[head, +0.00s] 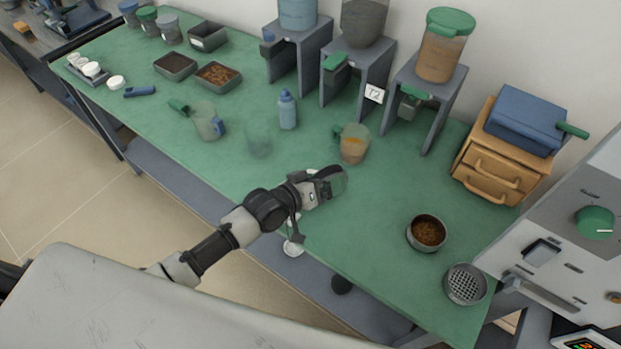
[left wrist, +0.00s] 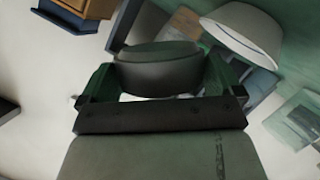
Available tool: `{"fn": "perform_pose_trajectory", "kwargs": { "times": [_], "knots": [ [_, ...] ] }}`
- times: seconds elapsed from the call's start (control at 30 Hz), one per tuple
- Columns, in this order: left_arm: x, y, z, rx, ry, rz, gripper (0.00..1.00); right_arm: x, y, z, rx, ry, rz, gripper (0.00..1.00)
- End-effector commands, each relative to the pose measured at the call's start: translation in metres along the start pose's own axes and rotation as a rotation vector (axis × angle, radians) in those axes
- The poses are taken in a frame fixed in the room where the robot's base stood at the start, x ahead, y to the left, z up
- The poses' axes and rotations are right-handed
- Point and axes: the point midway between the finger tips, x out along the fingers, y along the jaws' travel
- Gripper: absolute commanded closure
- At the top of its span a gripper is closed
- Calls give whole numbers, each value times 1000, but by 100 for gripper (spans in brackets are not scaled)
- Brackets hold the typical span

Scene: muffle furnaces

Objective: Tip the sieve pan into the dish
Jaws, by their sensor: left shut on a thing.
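My left gripper (head: 332,184) is above the front middle of the green bench. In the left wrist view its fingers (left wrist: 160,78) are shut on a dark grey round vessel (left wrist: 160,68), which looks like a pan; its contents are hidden. A white round dish-like vessel (left wrist: 245,32) shows just beyond it in that view. In the head view, a round metal pan (head: 427,232) with brown grains stands on the bench at right. A round sieve with a mesh (head: 465,284) lies in front of it, near the bench edge. My right gripper is not in view.
A clear jug with orange-brown contents (head: 353,144) stands just behind my left gripper. Dispensers (head: 431,80) line the wall. A wooden drawer box (head: 497,160) and a furnace (head: 555,235) stand at right. Bare bench lies between the gripper and the grain-filled pan.

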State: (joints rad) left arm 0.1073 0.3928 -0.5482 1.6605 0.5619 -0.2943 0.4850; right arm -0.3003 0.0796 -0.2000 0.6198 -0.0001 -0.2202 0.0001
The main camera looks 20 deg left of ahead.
Motion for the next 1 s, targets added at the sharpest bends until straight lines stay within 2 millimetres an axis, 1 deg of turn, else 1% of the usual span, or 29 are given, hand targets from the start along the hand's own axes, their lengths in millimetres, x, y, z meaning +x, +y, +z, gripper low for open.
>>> {"fn": "perform_pose_trajectory", "kwargs": {
  "times": [0.17,0.27,0.37,0.5,0.6,0.73,1.0],
  "knots": [
    [0,0,0,0,1,0,48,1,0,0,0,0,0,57],
    [0,0,0,9,1,-4,48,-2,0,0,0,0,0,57],
    [0,2,-1,59,1,-27,48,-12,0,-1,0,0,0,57],
    [1,3,3,174,0,-75,48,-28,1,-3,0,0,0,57],
    [3,1,6,257,1,-109,48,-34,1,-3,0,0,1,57],
    [4,-1,10,318,0,-133,48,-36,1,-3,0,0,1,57],
    [4,-2,11,329,1,-136,48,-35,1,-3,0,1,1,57]
  ]
}}
